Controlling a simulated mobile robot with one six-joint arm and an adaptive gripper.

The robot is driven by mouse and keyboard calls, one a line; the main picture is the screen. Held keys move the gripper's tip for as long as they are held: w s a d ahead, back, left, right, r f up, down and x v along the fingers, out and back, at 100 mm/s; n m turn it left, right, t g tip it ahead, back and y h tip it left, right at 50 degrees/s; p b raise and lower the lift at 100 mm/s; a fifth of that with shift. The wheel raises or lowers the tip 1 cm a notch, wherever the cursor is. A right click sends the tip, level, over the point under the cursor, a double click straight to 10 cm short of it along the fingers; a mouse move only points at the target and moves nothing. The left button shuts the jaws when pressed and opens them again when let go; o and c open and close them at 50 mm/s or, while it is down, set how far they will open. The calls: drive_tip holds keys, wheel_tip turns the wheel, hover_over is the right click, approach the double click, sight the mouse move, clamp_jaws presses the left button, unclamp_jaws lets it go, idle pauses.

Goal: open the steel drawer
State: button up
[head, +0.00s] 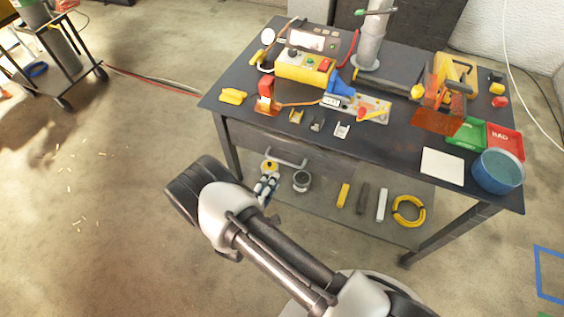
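The steel drawer (325,163) is a dark grey front under the left part of the workbench top, in the head view. It looks flush with the bench, as if shut. Its handle (287,159) is a pale metal bar across the front. My arm reaches in from the bottom right. My gripper (266,188) appears just below and left of the handle, partly hidden by my wrist. It seems apart from the handle, with no clear contact. Its fingers are too small and covered to show whether they are open or shut.
The workbench top (395,155) carries tools, a yellow box, trays and a blue tin (497,171). The lower shelf (325,198) holds a grey roll, short bars and a yellow coil (408,211). A cart (58,75) stands far left. The floor left of the bench is mostly clear.

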sight(282, 161)
drive_tip(key=b+x, duration=0.2)
drive_tip(key=x, duration=0.9)
drive_tip(key=shift+w+b, duration=0.2)
drive_tip(key=shift+b, duration=0.2)
drive_tip(key=shift+c, duration=0.4)
clamp_jaws()
drive_tip(key=shift+s, duration=0.1)
